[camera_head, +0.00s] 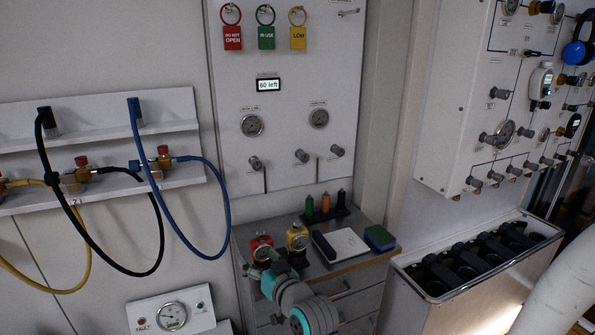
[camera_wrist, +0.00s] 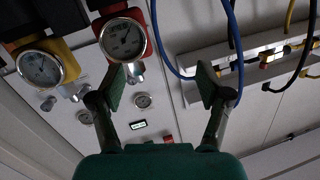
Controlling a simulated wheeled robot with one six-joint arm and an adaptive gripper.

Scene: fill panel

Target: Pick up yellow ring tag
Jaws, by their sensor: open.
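The yellow ring tag (camera_head: 298,37), marked LOW, hangs by its ring from the top of the wall panel in the head view. It is the rightmost of three tags, beside a green IN USE tag (camera_head: 266,37) and a red DO NOT OPEN tag (camera_head: 232,37). My gripper (camera_wrist: 160,88) is open and empty in the wrist view, its two fingers spread apart. In the head view my arm is low, by the drawer cabinet, well below the tags. I cannot make out the yellow tag in the wrist view.
A red gauge (camera_head: 261,248) and a yellow gauge (camera_head: 298,238) stand on the cabinet (camera_head: 345,264) close to my arm. A white book (camera_head: 341,244) lies beside them. Blue, black and yellow hoses loop from the rack (camera_head: 100,131) at left. A valve panel (camera_head: 455,110) juts out at right.

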